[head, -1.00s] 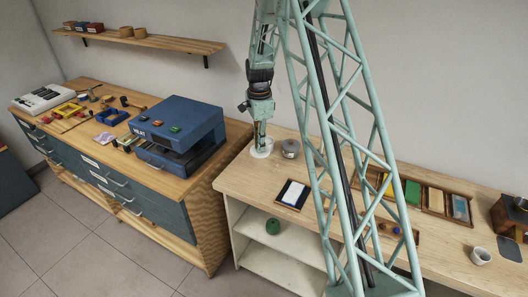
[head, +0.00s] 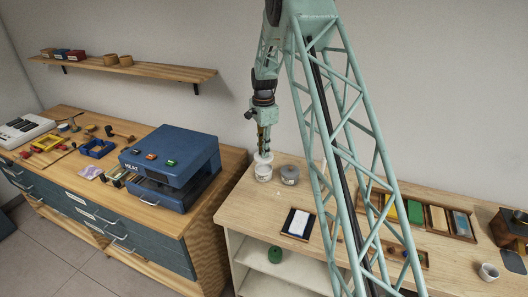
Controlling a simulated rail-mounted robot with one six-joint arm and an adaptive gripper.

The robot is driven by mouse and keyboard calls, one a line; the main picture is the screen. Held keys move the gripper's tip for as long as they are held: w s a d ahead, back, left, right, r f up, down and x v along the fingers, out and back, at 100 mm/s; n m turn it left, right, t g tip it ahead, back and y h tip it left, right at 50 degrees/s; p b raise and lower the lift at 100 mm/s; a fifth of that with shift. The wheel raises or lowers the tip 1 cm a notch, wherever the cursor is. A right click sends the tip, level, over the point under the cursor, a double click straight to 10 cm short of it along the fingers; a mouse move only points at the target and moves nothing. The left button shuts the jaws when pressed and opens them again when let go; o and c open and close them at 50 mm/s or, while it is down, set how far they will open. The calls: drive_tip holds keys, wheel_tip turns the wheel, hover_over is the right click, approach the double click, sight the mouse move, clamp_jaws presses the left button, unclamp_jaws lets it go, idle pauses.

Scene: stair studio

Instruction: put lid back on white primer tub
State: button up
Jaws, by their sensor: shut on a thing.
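The white primer tub (head: 263,175) stands on the pale wooden bench near its left end. My gripper (head: 264,154) points down right over the tub. It is shut on a small white piece (head: 262,159) that looks like the lid. The lid is just above the tub's top; at this size I cannot tell whether they touch or whether the lid is level. The fingers are small and partly blend into the lid.
A grey tub (head: 289,175) stands close to the right of the white tub. A dark-framed tray (head: 299,223) lies in front. A blue heat press (head: 172,165) is on the left counter. My lattice column covers the bench's middle. A wooden shelf (head: 150,70) is on the wall.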

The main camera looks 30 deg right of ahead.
drive_tip(key=shift+f, duration=0.2)
drive_tip(key=shift+f+b, duration=1.15)
drive_tip(key=shift+f, duration=1.75)
drive_tip(key=shift+f, duration=0.1)
drive_tip(key=shift+f+b, duration=0.15)
drive_tip(key=shift+b, duration=0.45)
idle(1.5)
idle(0.5)
drive_tip(key=o, duration=1.3)
drive_tip(key=shift+o, duration=0.2)
drive_tip(key=shift+r+p, duration=1.1)
drive_tip(key=shift+r, duration=2.4)
